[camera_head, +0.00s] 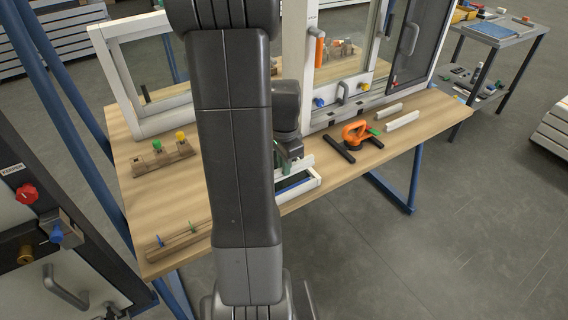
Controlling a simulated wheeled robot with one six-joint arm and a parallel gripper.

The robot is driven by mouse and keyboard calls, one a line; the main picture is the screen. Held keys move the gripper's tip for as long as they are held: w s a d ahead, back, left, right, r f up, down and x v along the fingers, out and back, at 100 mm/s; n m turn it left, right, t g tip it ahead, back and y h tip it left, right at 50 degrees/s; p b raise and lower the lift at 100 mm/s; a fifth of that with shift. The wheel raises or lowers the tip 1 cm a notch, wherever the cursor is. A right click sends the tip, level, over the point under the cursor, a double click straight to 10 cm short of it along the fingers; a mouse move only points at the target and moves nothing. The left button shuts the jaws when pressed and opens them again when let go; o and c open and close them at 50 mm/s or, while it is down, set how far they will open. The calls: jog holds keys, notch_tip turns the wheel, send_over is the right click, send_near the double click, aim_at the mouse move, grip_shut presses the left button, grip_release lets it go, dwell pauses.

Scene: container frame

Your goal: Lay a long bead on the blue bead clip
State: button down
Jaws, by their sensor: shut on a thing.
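My gripper (291,160) is low over the front middle of the table, largely hidden behind my own arm. It is shut on a pale strip (306,163), which looks like a long bead; only its right end shows. The strip is just above or against a white-edged tray (311,184) with a dark and blue inside; I cannot tell whether they touch. A small blue upright piece (160,240), possibly the blue bead clip, stands on a wooden rail (180,246) at the table's front left. A green one (192,227) stands to its right.
Two white strips (403,120) (389,110) lie at right on the wooden table (215,185). An orange tool (355,132) with black bars lies left of them. A wooden block (163,160) with coloured knobs stands at left. A white window frame (150,122) rises behind.

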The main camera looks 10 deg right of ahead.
jog(key=shift+f+b, duration=1.85)
jog(key=shift+f, duration=0.55)
jog(key=shift+f+b, duration=0.45)
jog(key=shift+f, duration=0.1)
jog(key=c, duration=1.4)
grip_release()
notch_tip(320, 180, up, 14)
jog(key=shift+f+p, duration=0.1)
jog(key=shift+p, duration=0.35)
